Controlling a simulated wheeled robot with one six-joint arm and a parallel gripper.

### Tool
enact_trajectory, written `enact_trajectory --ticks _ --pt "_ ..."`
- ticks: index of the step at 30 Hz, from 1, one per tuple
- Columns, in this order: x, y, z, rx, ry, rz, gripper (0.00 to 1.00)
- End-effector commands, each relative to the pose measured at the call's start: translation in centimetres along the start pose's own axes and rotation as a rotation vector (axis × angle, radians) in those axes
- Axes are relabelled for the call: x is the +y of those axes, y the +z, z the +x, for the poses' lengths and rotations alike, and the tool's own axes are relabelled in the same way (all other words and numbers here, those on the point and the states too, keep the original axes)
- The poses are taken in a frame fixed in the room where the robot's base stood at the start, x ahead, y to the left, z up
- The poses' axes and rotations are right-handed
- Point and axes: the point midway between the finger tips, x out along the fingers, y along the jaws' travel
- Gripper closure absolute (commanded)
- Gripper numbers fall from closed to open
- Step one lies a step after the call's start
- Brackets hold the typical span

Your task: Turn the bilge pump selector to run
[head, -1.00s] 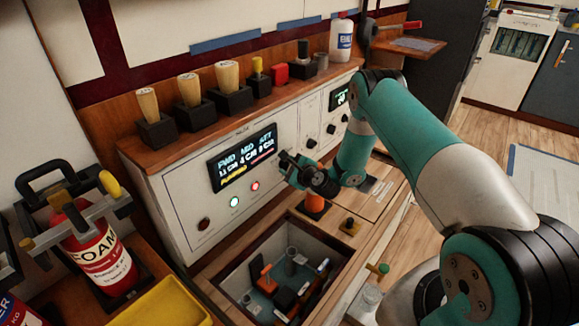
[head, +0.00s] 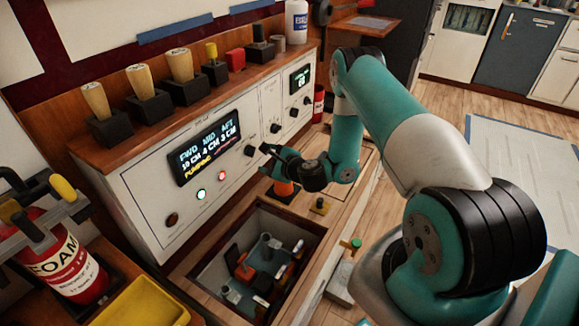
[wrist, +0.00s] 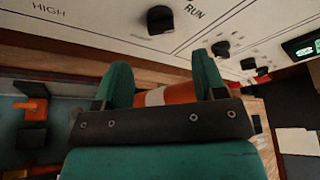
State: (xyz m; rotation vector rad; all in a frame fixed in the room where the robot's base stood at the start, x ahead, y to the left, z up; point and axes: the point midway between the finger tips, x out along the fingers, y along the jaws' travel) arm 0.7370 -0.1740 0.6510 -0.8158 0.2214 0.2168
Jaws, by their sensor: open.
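The white control panel (head: 150,219) shows in the head view, with a black rotary knob (head: 250,151) right of the display. In the wrist view, a black knob (wrist: 160,19) stands beside the word RUN (wrist: 195,11), with HIGH further left. The small print under it is unreadable, and its exact pointing is unclear. My gripper (head: 266,157) is open and empty, just off the panel beside the knob. In the wrist view my gripper (wrist: 164,78) has its two green fingers apart, short of the knob.
The display (head: 206,150) reads FWD, MID, AFT levels and PUMPING. An open hatch (head: 203,272) lies below. An orange-and-white object (head: 283,190) stands under my gripper. Levers (head: 148,95) line the top.

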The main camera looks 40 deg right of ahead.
Motion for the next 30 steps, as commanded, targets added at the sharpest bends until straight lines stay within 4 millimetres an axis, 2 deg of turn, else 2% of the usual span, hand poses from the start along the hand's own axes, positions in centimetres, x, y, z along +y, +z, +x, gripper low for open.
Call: enact_trajectory --ticks 1,11,24,30 --pt "0.0 -0.2 -1.0 0.006 -0.002 0.007 0.36" --pt "0.5 -0.7 -2.9 0.001 -0.004 -0.001 0.36" --pt "0.2 -0.5 -7.6 0.002 -0.005 -0.001 0.36" --pt "0.1 -0.2 -9.2 0.001 -0.003 -0.002 0.36"
